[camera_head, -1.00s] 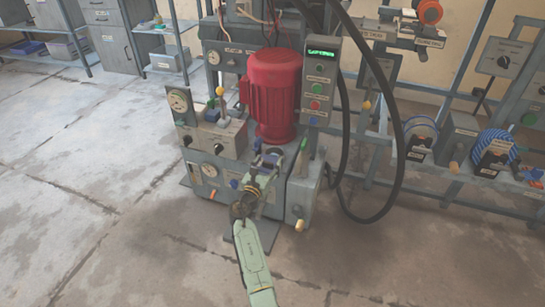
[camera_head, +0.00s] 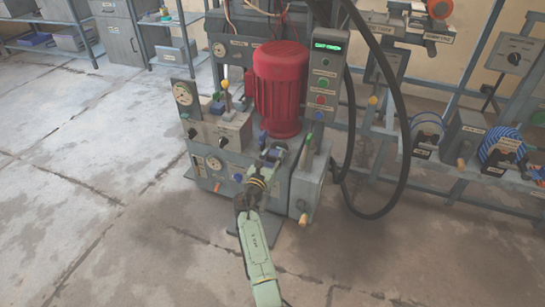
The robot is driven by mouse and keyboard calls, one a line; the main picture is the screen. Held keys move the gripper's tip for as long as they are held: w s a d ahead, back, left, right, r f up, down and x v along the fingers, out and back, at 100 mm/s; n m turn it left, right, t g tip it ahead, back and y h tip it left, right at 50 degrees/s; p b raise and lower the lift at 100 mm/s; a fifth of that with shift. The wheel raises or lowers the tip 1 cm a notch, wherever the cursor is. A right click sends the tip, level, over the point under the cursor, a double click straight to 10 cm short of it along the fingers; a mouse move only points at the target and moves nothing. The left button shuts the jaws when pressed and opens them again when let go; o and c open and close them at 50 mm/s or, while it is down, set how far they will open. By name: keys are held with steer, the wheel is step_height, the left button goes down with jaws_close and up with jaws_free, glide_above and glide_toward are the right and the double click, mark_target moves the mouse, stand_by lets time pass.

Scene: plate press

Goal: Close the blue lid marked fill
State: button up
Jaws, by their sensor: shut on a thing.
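The press unit (camera_head: 225,160) stands in the middle of the head view with a red motor (camera_head: 282,92) on top. My gripper (camera_head: 273,156) reaches in from below, at the front of the unit just under the motor. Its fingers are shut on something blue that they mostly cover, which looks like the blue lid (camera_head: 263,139). A narrow blue part shows upright just above the fingers. The fill marking cannot be read, and how far the lid stands open cannot be told.
A control box (camera_head: 321,85) with a green display and buttons stands right of the motor. A thick black hose (camera_head: 398,170) loops down to the right. Levers and gauges (camera_head: 183,94) crowd the unit's left side. The floor (camera_head: 90,200) at left is clear.

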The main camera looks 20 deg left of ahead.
jaws_close()
steer(key=shift+w+d+r+n+y+p, duration=0.2)
steer(key=shift+w+d+n+y+p, duration=0.4)
steer(key=shift+y, duration=0.5)
steer(key=shift+w+d+f+n+y+p, duration=0.1)
steer(key=shift+w+d+n+y+p, duration=0.1)
steer(key=shift+n+y, duration=0.35)
steer(key=shift+w+d+n+y+p, duration=0.15)
steer(key=shift+n+y, duration=0.2)
steer(key=shift+y, duration=0.3)
steer(key=shift+w+d+n+g+y, duration=0.1)
steer(key=shift+w+n+g+y, duration=0.15)
steer(key=shift+n+g+y, duration=0.7)
steer(key=shift+t+y, duration=0.25)
steer(key=shift+t, duration=0.1)
steer(key=o, duration=1)
jaws_free()
steer(key=shift+f, duration=0.1)
steer(key=shift+o, duration=0.2)
